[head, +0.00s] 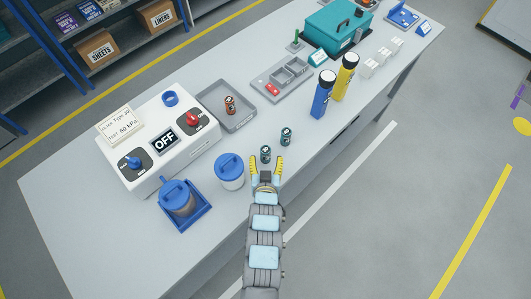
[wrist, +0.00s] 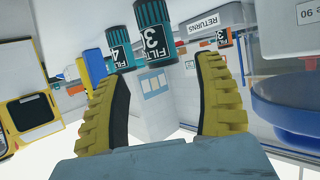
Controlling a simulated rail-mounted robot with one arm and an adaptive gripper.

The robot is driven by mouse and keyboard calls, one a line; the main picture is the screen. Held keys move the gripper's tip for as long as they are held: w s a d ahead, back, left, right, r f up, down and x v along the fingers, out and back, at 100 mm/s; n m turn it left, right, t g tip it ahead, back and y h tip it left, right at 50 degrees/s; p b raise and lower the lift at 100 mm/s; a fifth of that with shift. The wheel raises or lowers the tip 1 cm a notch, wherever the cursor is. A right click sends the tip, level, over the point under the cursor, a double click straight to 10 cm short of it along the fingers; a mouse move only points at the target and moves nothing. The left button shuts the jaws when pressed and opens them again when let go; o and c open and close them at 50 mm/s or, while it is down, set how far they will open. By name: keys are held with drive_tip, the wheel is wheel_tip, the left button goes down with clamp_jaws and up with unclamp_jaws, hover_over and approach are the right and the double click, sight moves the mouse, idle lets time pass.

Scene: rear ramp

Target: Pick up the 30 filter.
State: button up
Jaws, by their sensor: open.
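The farther filter (head: 286,136) has a label starting with 4 in the wrist view (wrist: 117,50). My gripper is open and empty, its yellow fingers apart, with the nearer filter just beyond and roughly between the fingertips. An orange-brown filter (head: 231,105) stands in a grey tray (head: 211,107).
A white test box (head: 134,171) with an OFF display and a card reading 60 kPa stands left. A blue-lidded canister (head: 230,176) stands close left of my gripper. Blue (head: 322,96) and yellow (head: 345,77) flashlights stand upright beyond the filters.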

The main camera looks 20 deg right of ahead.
sight(265, 154)
drive_tip(key=shift+p+x, duration=0.6)
drive_tip(key=shift+x, duration=2.1)
drive_tip(key=shift+w+a+r, duration=0.1)
drive_tip(key=shift+a, duration=0.05)
clamp_jaws()
